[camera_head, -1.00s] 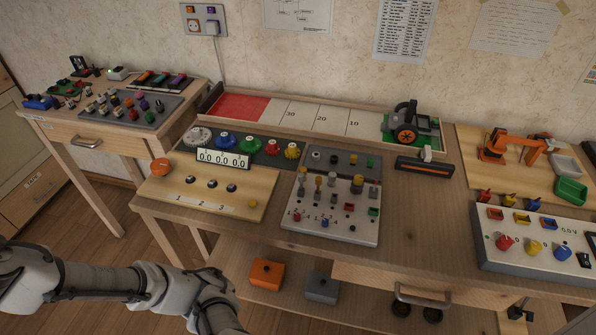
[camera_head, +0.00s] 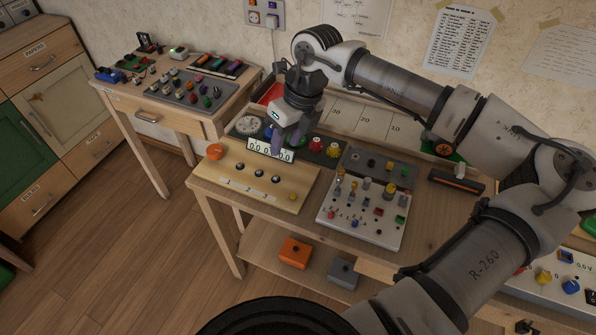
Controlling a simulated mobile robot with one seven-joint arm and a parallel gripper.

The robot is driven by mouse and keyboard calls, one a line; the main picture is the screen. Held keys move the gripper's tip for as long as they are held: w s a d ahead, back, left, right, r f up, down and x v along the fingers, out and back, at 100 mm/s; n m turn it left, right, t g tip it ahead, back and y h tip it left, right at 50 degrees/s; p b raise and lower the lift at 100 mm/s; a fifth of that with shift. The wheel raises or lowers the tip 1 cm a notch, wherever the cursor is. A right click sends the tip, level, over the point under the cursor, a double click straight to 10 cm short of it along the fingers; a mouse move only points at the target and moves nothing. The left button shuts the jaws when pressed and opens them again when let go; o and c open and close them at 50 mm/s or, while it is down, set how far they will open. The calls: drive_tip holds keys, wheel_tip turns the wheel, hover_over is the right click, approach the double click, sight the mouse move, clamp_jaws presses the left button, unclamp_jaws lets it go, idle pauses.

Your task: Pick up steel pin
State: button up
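A light pegboard (camera_head: 362,226) on the workbench holds several small pegs and pins, some metallic and some coloured. A slim silvery pin (camera_head: 354,186) stands upright near its back edge and looks like the steel pin, but it is too small to be sure. My gripper (camera_head: 285,150) points down to the left of the pegboard, by the numeric display (camera_head: 262,150) and the coloured gears. Its fingers are small and partly dark here, so I cannot tell whether they are open or shut. No held object can be made out.
A grey panel (camera_head: 392,161) with small parts lies behind the pegboard. Coloured gears (camera_head: 317,144) and a wooden panel with knobs (camera_head: 230,184) lie to the left. A side table (camera_head: 148,103) stands further left. A black-and-orange bar (camera_head: 456,181) lies right of the pegboard.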

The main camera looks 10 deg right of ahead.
sight(340, 177)
drive_tip(key=s+d+m+h, duration=0.2)
drive_tip(key=d+h, duration=0.1)
drive_tip(key=d, duration=0.9)
drive_tip(key=shift+g, duration=0.3)
drive_tip(key=f+p, duration=0.1)
drive_tip(key=f, duration=0.3)
drive_tip(key=f+p, duration=0.1)
drive_tip(key=f, duration=0.3)
drive_tip(key=shift+s+d+p, duration=0.2)
drive_tip(key=shift+p, duration=0.1)
drive_tip(key=shift+w+a+f+p, duration=0.15)
drive_tip(key=shift+f+p, duration=0.55)
drive_tip(key=shift+f, duration=0.75)
drive_tip(key=shift+s+a+f+p, duration=0.1)
drive_tip(key=shift+f+p, duration=0.55)
drive_tip(key=shift+f, duration=0.75)
clamp_jaws()
